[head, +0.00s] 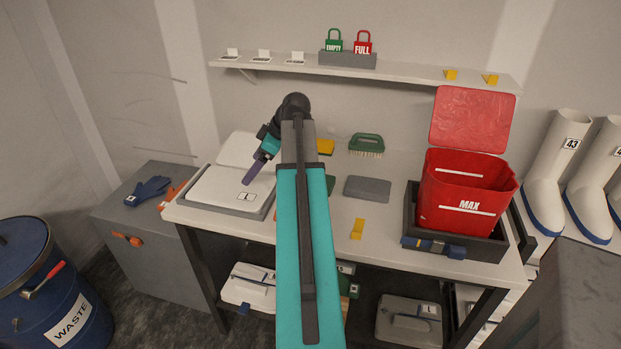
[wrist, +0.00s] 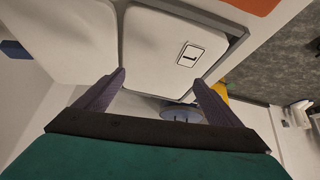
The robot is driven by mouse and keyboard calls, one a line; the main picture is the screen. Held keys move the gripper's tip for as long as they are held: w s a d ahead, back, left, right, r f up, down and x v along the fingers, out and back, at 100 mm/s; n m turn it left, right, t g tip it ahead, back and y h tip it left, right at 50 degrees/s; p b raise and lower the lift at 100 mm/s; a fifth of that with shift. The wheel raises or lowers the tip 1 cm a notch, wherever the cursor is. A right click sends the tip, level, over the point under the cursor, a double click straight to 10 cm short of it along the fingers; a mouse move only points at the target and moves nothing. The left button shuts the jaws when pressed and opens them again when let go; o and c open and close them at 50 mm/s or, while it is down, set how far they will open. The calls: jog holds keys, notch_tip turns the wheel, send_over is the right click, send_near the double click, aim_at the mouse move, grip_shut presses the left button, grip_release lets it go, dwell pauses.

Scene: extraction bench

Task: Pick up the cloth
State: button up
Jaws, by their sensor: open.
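I cannot pick out the cloth for sure. A flat grey piece (head: 367,189) lies on the middle of the bench, and a small yellow piece (head: 325,147) lies at the back, partly hidden by my arm; either might be cloth, but I cannot tell. My gripper (head: 252,172) hangs over the white-lidded box (head: 215,188) at the bench's left. In the wrist view its two purple fingers (wrist: 160,78) are spread apart, with nothing between them but the white lid (wrist: 170,45) below.
A red bin (head: 460,190) marked MAX stands in a dark tray (head: 412,218) at the right. A green brush (head: 366,144) lies at the back, and a yellow wedge (head: 357,229) near the front. A shelf (head: 420,72) runs above. A blue waste drum (head: 75,310) stands left.

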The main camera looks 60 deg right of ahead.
jog(key=s+d+r+m+g+p, duration=0.1)
jog(key=s+d+r, duration=0.1)
jog(key=s+d, duration=0.4)
jog(key=s+d+r+m+g+h+p, duration=0.1)
jog(key=s+d+r+p, duration=0.1)
jog(key=s+d, duration=0.5)
jog(key=s+r, duration=0.1)
jog(key=s, duration=0.5)
jog(key=shift+d+r, duration=0.2)
jog(key=shift+d, duration=0.05)
jog(key=shift+f, duration=0.1)
jog(key=shift+p+x, duration=0.85)
jog(key=shift+x, duration=3.4)
jog(key=shift+w+f, duration=0.1)
jog(key=shift+f, duration=0.05)
jog(key=shift+p+x, duration=0.75)
jog(key=shift+x, duration=0.45)
jog(key=shift+p+x, duration=0.3)
jog(key=shift+x, duration=0.9)
